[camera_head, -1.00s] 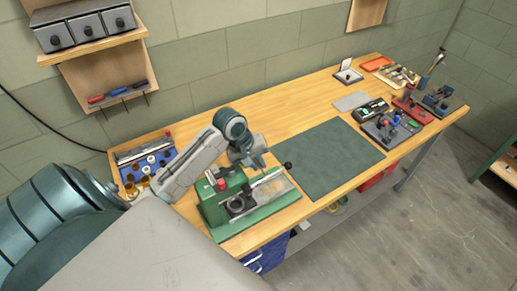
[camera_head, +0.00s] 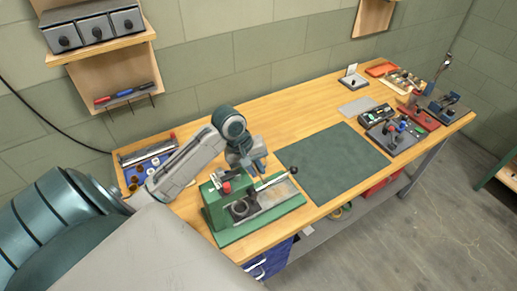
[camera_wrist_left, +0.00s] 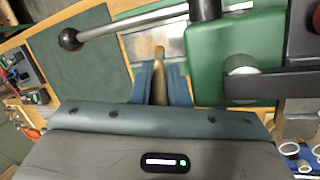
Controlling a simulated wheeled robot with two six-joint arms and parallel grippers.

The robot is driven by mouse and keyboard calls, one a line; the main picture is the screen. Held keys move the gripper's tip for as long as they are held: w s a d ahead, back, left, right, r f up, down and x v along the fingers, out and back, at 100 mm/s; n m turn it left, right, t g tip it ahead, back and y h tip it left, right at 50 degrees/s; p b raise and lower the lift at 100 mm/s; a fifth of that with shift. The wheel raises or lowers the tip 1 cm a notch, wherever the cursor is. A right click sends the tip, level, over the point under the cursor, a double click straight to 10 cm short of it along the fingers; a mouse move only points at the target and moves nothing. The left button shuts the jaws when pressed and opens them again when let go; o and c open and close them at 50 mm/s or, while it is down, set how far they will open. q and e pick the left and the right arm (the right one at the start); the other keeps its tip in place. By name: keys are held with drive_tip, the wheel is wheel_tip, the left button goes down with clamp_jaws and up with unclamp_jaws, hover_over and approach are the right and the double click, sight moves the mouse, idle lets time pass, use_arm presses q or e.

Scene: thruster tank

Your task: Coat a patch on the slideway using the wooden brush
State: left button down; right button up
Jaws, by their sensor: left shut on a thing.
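The green bench machine (camera_head: 225,205) stands at the front left of the workbench. Its slideway (camera_head: 276,194) is a grey metal bed on the right part of the green base; it also shows at the top of the left wrist view (camera_wrist_left: 178,36). My left gripper (camera_head: 257,170) is above and behind the slideway, pointing down. In the left wrist view it is shut on the wooden brush (camera_wrist_left: 159,82), whose tan handle points away between the fingers toward the slideway. Whether the brush tip touches the metal I cannot tell. My right gripper is not in view.
A ball-ended lever (camera_wrist_left: 70,39) crosses over the slideway, close to the brush. A dark green mat (camera_head: 333,163) lies clear to the right. A blue tray of small parts (camera_head: 150,160) sits behind my left arm. Several tools and fixtures crowd the bench's far right end.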

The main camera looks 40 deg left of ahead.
use_arm(q)
drive_tip(key=shift+w+d+r, duration=0.15)
drive_tip(key=shift+w+r, duration=0.15)
drive_tip(key=shift+r, duration=1.85)
drive_tip(key=shift+f, duration=0.1)
drive_tip(key=shift+d+f, duration=0.1)
drive_tip(key=shift+f, duration=2)
